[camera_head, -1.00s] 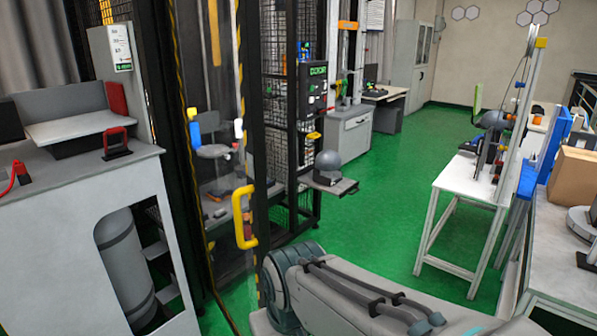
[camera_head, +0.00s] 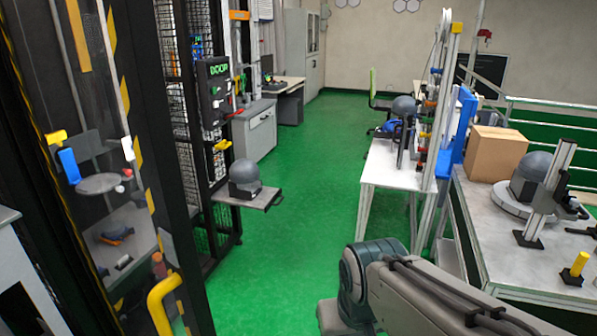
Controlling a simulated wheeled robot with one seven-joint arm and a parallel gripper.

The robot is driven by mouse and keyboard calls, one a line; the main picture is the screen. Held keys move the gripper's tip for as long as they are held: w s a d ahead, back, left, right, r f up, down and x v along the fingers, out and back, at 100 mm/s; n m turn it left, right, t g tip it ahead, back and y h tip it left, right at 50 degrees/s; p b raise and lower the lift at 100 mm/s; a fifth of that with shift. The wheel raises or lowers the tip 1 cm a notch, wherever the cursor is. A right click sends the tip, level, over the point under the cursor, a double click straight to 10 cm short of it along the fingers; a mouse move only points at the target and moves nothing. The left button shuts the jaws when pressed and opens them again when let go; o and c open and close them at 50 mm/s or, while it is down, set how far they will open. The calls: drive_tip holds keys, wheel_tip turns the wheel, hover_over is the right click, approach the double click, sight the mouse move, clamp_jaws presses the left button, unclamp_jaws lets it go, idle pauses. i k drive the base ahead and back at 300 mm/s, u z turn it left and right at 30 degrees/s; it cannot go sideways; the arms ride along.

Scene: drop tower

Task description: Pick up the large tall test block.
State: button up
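I cannot pick out anything that is surely the large tall test block. A short yellow post on a black foot (camera_head: 575,268) stands on the right-hand table near its front edge, but I cannot tell whether it is a test block. My arm reaches in from the bottom right, over the green floor. My gripper is outside the view, so what it holds cannot be seen.
The drop tower (camera_head: 165,293) with a yellow handle stands at left. A small shelf (camera_head: 262,200) with a grey headform juts from the cage. The right table (camera_head: 478,232) bears a cardboard box (camera_head: 497,150) and a headform. Green floor (camera_head: 300,170) lies clear between.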

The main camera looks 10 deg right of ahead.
sight(245, 177)
drive_tip(key=z, duration=0.55)
drive_tip(key=i, duration=2.6)
drive_tip(key=u, duration=1.4)
drive_tip(key=i, duration=0.5)
drive_tip(key=u, duration=0.5)
